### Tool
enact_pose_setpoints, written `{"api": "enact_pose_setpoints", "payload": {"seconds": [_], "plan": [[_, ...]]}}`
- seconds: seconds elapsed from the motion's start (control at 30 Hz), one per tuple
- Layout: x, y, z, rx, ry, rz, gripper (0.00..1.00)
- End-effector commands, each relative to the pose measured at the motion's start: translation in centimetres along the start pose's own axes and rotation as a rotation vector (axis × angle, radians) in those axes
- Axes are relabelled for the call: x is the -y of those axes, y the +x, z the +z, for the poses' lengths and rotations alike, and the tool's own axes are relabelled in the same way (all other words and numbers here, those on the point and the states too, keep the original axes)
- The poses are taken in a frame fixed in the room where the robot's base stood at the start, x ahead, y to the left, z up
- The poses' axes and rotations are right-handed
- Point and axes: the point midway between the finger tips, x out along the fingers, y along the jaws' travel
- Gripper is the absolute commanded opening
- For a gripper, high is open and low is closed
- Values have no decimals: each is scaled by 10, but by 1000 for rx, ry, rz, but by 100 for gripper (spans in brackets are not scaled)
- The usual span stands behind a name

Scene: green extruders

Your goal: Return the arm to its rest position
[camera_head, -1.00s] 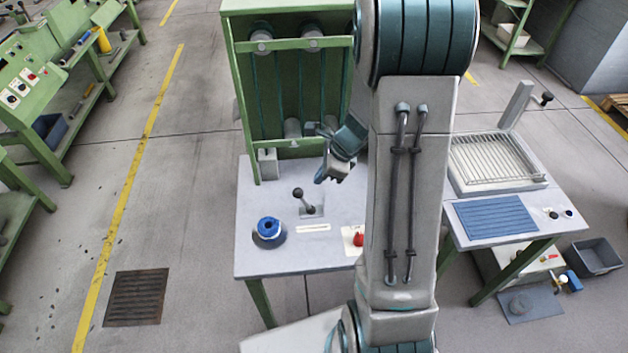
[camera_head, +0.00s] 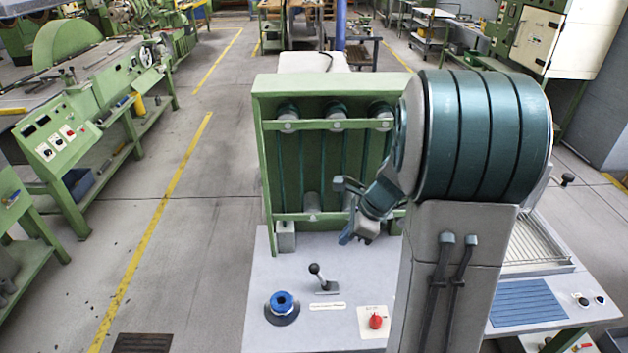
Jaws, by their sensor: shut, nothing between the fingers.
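My gripper (camera_head: 352,236) is in the head view, left of my large upper arm joint. It hangs in front of the green rack's lower right part, above the grey table. It points down and to the left, and its fingers are shut with nothing held. My arm fills the right middle of the view and hides part of the rack and the table's right side.
The green rack (camera_head: 262,152) stands at the back of the grey table (camera_head: 262,300). On the table are a blue ring (camera_head: 282,303), a black lever (camera_head: 318,277) and a red knob (camera_head: 375,321). A wire grid tray (camera_head: 545,248) and a blue slatted pad (camera_head: 525,304) are at right. Open floor lies left.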

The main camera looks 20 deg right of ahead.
Motion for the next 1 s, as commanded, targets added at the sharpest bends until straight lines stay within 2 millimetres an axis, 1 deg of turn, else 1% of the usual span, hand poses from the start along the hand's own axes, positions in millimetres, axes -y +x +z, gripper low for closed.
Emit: {"api": "enact_pose_setpoints", "payload": {"seconds": [0.07, 0.17, 0.27, 0.37, 0.4, 0.6, 0.8, 0.9, 1.0], "plan": [[0, 0, 1, 0, -6, 0, 0], [-6, -5, 6, -5, -67, 0, 0], [-20, -17, 19, -19, -225, 3, 0], [-43, -34, 35, -46, -465, 9, 0], [-52, -40, 40, -60, -572, 11, 0], [-101, -70, 57, -154, -1095, 36, 0], [-143, -95, 59, -283, -1581, 79, 0], [-158, -103, 56, -345, -1769, 108, 0], [-167, -109, 54, -393, -1897, 133, 0]]}}
